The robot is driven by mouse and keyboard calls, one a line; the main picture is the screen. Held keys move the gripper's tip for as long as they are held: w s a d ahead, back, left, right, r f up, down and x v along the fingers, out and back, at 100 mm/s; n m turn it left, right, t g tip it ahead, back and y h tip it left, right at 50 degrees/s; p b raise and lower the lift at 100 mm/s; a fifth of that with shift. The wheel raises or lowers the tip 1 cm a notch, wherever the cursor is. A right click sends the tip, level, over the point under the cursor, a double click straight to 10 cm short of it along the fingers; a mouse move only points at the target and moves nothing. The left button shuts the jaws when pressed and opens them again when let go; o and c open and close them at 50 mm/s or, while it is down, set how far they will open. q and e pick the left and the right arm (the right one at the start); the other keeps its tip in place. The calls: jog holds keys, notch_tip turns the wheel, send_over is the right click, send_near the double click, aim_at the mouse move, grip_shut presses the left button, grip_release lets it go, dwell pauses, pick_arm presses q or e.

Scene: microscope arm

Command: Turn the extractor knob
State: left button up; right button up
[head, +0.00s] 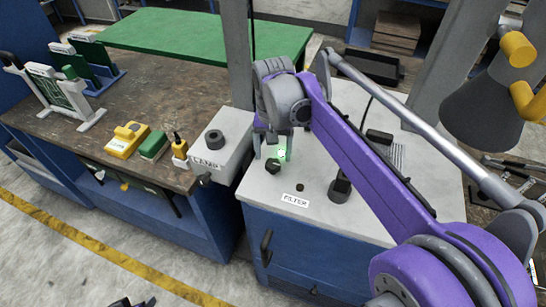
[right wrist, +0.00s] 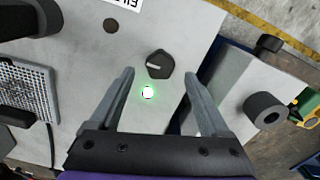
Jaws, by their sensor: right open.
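The small black knob (head: 272,165) sits on the light grey top of the blue cabinet (head: 262,192), beside a glowing green light (head: 281,154). I take it for the extractor knob; no label naming it is legible. In the right wrist view the knob (right wrist: 160,65) is dark, with a pale line on its face, and the green light (right wrist: 147,92) is nearer the gripper. My right gripper (right wrist: 160,74) is open, its fingers apart. The knob shows between the fingertips, with no visible contact. My left gripper is not clearly visible.
A box labelled LAMP (head: 222,160) with a dark round knob stands left of the cabinet. A FILTER label (head: 295,199) and a black stand (head: 340,188) are on the cabinet top. Yellow and green items (head: 127,138) lie on the workbench. A grey post (head: 237,60) rises behind.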

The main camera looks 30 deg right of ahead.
aim_at(273, 163)
notch_tip(273, 163, up, 8)
jog(key=shift+f, duration=0.15)
dwell(0.6)
